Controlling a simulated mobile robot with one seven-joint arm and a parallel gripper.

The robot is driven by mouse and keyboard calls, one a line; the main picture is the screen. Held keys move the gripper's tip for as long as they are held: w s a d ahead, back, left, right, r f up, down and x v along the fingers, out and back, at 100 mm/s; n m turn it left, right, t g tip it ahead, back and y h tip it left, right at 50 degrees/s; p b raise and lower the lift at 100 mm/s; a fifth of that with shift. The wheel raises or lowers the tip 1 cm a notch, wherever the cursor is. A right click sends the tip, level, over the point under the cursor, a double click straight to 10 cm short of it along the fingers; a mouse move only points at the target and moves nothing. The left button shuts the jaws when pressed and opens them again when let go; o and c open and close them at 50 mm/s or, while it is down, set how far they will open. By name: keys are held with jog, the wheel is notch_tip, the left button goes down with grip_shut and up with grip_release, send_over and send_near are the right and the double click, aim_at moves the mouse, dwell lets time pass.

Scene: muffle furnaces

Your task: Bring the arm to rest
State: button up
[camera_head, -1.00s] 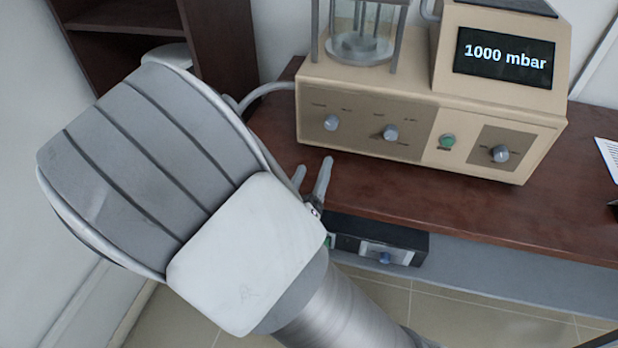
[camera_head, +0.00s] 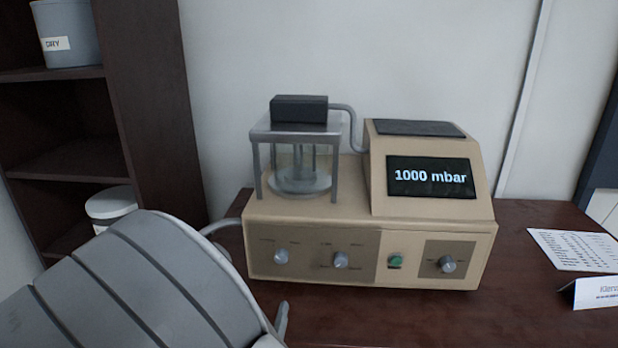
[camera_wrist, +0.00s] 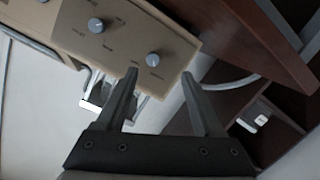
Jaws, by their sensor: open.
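My gripper (camera_wrist: 160,76) is open in the wrist view, with two dark fingers apart and nothing between them. In the head view my grey arm fills the lower left, and one fingertip shows in front of the beige device (camera_head: 430,280). The device also shows in the wrist view (camera_wrist: 125,30), behind and beyond the fingers, with its knobs visible. I cannot tell the exact gap between the fingers and the device. The rest of my gripper is hidden by the arm in the head view.
The device stands on a dark wooden table (camera_head: 350,325), with a glass chamber (camera_head: 300,175) and a screen (camera_head: 430,177) reading 1000 mbar. A dark shelf (camera_head: 150,120) stands left. A printed sheet (camera_head: 575,250) and a name card (camera_head: 597,293) lie right.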

jog(key=d+r+m+g+y+p, duration=0.3)
jog(key=d+r+g+y, duration=0.3)
jog(key=r, duration=0.6)
jog(key=s+d+r+m+g+h, duration=0.1)
jog(key=s+d+r+g+h, duration=0.1)
jog(key=s+d+r, duration=0.2)
jog(key=s+d+r+g+h+p, duration=0.1)
jog(key=s+d+r, duration=0.3)
jog(key=s+d, duration=0.7)
jog(key=shift+s+d+m+g+h, duration=0.2)
jog(key=shift+d+m+g+h, duration=0.2)
jog(key=shift+d+g+h, duration=0.45)
jog(key=shift+d, duration=0.1)
